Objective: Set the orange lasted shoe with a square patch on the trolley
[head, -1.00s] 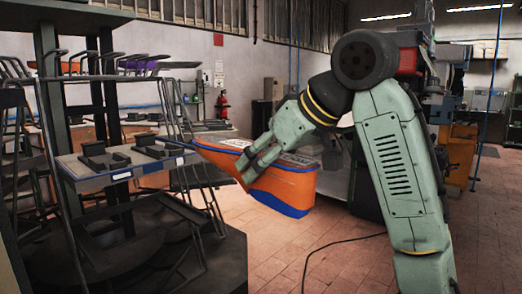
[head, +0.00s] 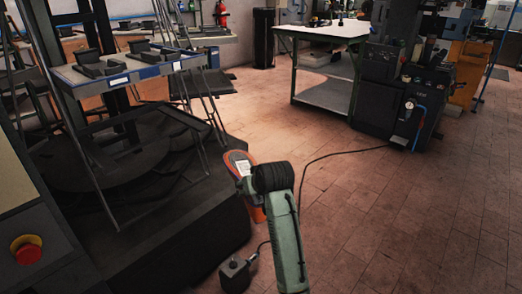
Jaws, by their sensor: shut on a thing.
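The orange lasted shoe (head: 258,214) is in the lower middle of the head view, with a pale label (head: 241,166) on its upper side. The dark wrist joint and green link of my arm cover much of it. My gripper (head: 246,185) is mostly hidden behind this joint. It is shut on the shoe, which hangs out in front of my arm. Whether the shoe bears a square patch cannot be made out. No trolley can be picked out for certain; a white-topped table (head: 325,31) with a lower shelf stands at the back.
A dark rack with a blue-edged tray (head: 130,68) holding black blocks stands at left on a dark base. A red emergency button (head: 26,249) is at lower left. A machine (head: 390,90) stands at back right. A cable crosses the floor. Tiled floor at right is clear.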

